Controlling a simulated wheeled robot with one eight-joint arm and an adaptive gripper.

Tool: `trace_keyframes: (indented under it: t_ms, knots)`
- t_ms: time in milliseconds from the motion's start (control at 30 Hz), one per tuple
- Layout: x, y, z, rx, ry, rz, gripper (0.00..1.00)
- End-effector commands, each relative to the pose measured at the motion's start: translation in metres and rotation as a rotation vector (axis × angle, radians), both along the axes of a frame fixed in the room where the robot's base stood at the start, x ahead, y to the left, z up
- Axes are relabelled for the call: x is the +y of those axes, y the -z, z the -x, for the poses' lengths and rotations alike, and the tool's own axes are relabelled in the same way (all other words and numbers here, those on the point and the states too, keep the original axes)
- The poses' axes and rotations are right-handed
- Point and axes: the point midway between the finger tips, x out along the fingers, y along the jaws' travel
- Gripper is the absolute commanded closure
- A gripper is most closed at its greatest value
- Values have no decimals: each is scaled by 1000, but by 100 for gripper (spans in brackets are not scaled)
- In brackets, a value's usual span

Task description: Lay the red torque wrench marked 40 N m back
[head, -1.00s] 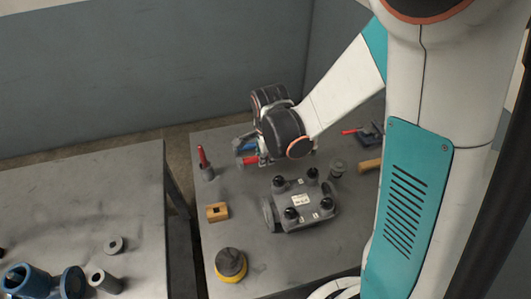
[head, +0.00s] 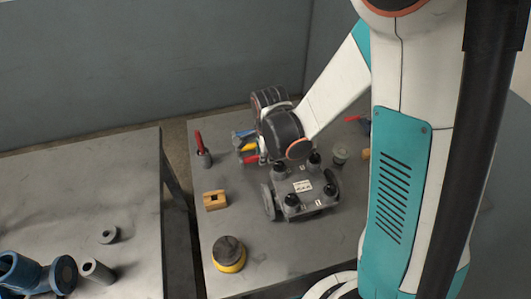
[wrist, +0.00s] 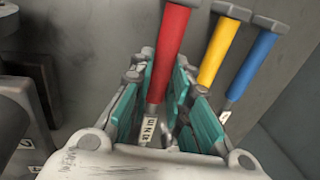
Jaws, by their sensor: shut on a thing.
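The red torque wrench (wrist: 168,55) lies between the teal fingers of my gripper (wrist: 165,72) in the wrist view. The fingers are shut on it near its label. The small white label (wrist: 149,128) shows upside down and I cannot read it surely. A yellow wrench (wrist: 217,52) and a blue wrench (wrist: 249,67) lie side by side to its right. In the head view my wrist hides most of my gripper. Only bits of the red handle (head: 252,160), yellow handle (head: 247,147) and blue handle (head: 243,133) show beside it.
A grey housing with black knobs (head: 303,187) stands close in front of my wrist. Another red-handled tool (head: 199,142) stands upright at the left. A wooden block (head: 214,200) and a yellow-black round thing (head: 229,255) are nearer. A second table (head: 90,200) holds blue and grey parts.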

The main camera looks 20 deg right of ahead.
Motion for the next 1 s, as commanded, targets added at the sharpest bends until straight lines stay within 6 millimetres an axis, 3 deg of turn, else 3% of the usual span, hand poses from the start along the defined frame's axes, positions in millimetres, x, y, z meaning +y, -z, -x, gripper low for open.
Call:
trace_keyframes:
  t_ms: [800, 833, 900, 933, 1000]
  knots:
    - [0, 12, 0, 0, 0, 0, 100]
    - [0, 12, 0, 0, 0, 0, 80]
    - [0, 11, 0, 0, 0, 0, 64]
    - [0, 11, 0, 0, 0, 0, 59]
    - [0, 11, 0, 0, 0, 0, 59]
